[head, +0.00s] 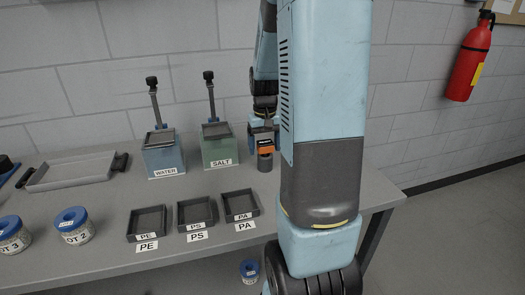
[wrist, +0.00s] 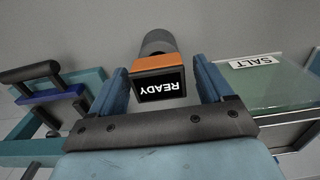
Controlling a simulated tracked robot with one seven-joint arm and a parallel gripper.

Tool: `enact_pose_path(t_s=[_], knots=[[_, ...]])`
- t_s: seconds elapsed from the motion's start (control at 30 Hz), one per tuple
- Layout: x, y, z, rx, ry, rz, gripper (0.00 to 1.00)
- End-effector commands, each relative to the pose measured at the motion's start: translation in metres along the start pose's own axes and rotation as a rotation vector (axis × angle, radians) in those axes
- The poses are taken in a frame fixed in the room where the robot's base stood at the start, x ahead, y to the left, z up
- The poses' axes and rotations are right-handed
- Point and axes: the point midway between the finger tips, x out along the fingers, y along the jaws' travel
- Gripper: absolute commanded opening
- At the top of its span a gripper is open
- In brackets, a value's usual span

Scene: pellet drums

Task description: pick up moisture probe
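The moisture probe (head: 266,151) has an orange head and a grey cylindrical body. It stands upright on the bench, just right of the green SALT box, in the head view. In the wrist view the moisture probe (wrist: 160,77) shows its orange housing and a dark screen reading READY, upside down. My gripper (wrist: 160,82) has its two blue fingers on either side of the probe's head, with narrow gaps visible, so it looks open around it. In the head view my gripper (head: 262,126) is small and partly hidden behind the probe and my arm.
The green SALT box (head: 220,148) stands close left of the probe, with the blue WATER box (head: 162,158) beyond it. Small trays labelled PE (head: 147,222), PS (head: 196,212) and PA (head: 239,205) lie in front. My arm covers the bench's right part.

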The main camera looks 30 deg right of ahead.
Motion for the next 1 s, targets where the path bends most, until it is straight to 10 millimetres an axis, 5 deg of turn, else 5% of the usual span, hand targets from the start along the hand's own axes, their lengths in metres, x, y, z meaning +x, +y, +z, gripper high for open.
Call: enact_pose_path(t_s=[0.53, 0.83, 1.0], knots=[[0.000, 0.000, 0.000, -0.001, 0.000, 0.000, 0.27], [-0.005, -0.001, 0.000, -0.001, 0.002, 0.000, 0.26], [-0.028, -0.001, -0.001, -0.001, 0.005, 0.001, 0.26]])
